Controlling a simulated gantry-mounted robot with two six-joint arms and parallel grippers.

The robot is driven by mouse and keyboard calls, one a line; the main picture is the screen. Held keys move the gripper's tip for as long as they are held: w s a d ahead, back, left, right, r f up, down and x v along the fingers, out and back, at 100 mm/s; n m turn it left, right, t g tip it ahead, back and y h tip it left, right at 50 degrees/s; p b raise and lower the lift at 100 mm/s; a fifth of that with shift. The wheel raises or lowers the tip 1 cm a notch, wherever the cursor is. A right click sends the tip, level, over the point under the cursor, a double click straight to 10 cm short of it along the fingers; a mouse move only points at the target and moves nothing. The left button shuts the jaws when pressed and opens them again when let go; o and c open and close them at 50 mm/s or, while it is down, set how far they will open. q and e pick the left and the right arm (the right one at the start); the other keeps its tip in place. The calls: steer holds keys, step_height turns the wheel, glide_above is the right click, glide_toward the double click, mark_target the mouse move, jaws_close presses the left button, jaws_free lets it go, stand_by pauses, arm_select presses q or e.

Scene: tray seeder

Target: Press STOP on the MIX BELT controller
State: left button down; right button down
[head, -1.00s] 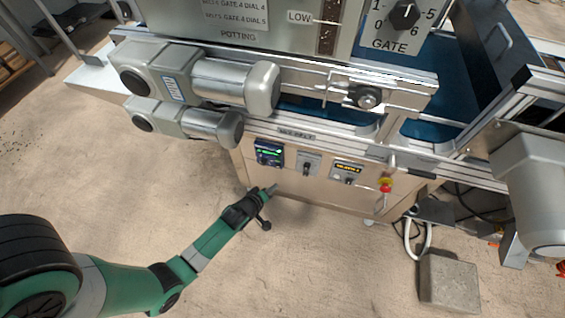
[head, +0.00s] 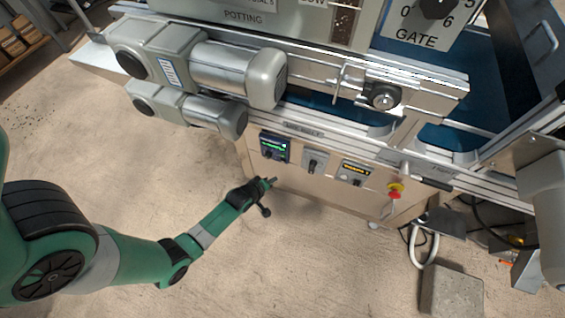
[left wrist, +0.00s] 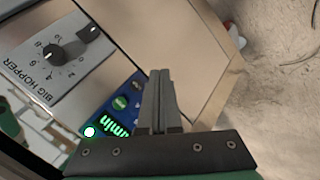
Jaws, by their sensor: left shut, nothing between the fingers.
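The belt controller (head: 275,147) is a small dark blue box with a lit green display on the beige front panel, under a nameplate (head: 302,130) too blurred to read surely. My left gripper (head: 272,181) is shut and empty, just below the controller in the head view. In the left wrist view its fingers (left wrist: 160,75) cover the controller's right edge, possibly hiding a button. Contact cannot be told. My right gripper is not in view.
The wrist view shows a BIG HOPPER dial (left wrist: 62,53). Motors (head: 240,72) overhang above.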

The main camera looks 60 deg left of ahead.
mark_target(283, 161)
arm_select(q)
steer(key=shift+w+a+b, duration=1)
steer(key=shift+w+a, duration=0.95)
steer(key=shift+w, duration=0.1)
steer(key=shift+w+a, duration=0.1)
stand_by(0.4)
steer(key=shift+w+a, duration=0.2)
steer(key=shift+w+a+b, duration=0.25)
steer(key=shift+b, duration=0.05)
stand_by(0.7)
steer(key=shift+s+d, duration=0.1)
steer(key=shift+s+d+p, duration=0.45)
steer(key=shift+p, duration=0.1)
